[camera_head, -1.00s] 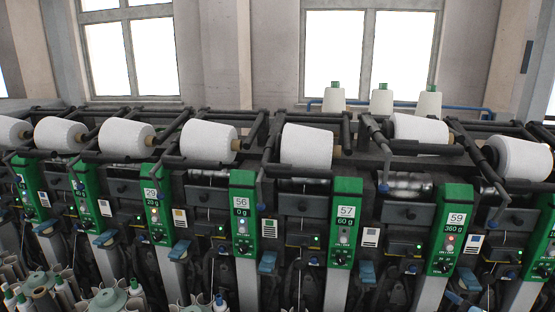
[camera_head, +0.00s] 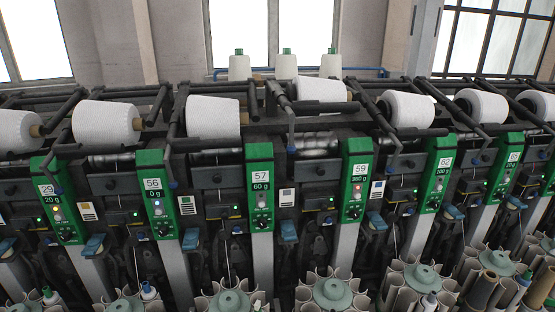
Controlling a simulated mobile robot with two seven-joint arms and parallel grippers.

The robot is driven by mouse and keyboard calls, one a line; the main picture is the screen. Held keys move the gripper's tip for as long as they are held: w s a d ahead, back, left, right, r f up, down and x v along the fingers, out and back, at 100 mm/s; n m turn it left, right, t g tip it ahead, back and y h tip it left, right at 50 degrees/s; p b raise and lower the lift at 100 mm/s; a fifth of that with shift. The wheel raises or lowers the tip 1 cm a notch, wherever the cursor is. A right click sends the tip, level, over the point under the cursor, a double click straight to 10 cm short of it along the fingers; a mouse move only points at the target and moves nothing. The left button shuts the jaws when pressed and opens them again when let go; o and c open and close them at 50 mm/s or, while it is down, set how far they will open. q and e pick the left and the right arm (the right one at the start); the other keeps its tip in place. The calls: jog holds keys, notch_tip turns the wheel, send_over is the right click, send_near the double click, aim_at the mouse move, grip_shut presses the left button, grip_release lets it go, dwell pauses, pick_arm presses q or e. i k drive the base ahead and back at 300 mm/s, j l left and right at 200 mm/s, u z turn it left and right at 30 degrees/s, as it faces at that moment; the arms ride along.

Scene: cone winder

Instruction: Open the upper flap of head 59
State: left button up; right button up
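Head 59 shows as a green panel (camera_head: 355,180) labelled "59" and "360 g", right of the middle of the head view. A white yarn cone (camera_head: 320,92) lies above and to the left of it. Below that cone is a shiny metal drum (camera_head: 314,143). A dark box-like part (camera_head: 315,170) sits under the drum, left of the panel. I cannot tell for sure which part is the upper flap or how it stands. Neither of my grippers is in view.
Green panels 57 (camera_head: 261,188) and 62 (camera_head: 435,175) flank head 59. Dark bars and cone holders jut out along the top. Round magazines of grey tubes (camera_head: 333,292) stand in front, below the heads. Three white cones (camera_head: 286,66) stand behind.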

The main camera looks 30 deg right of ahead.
aim_at(316, 170)
jog(key=z, duration=1.3)
